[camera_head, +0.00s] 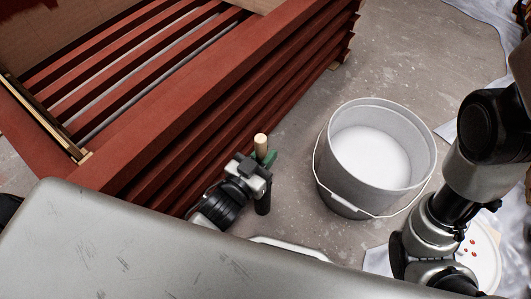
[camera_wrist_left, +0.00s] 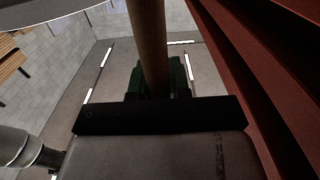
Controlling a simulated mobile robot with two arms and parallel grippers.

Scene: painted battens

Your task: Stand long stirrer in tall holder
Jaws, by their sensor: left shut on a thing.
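The long stirrer is a pale wooden stick (camera_head: 261,141) that stands up out of my left gripper (camera_head: 264,160). The gripper's green fingers are shut on it. In the left wrist view, the stick (camera_wrist_left: 150,45) runs up between the green fingers (camera_wrist_left: 160,82). Its lower part is hidden by the gripper in the head view. The grey bucket (camera_head: 338,185), the only upright open container I can make out, stands on the floor to the right of the gripper, apart from it, with a white fill inside. My right gripper does not show clearly; only the right arm is in view.
A stack of dark red battens (camera_head: 200,95) fills the left, close beside my left gripper. A white lid or tray with red spots (camera_head: 478,250) lies at lower right, partly behind my right arm. Bare floor (camera_head: 400,70) lies behind the bucket.

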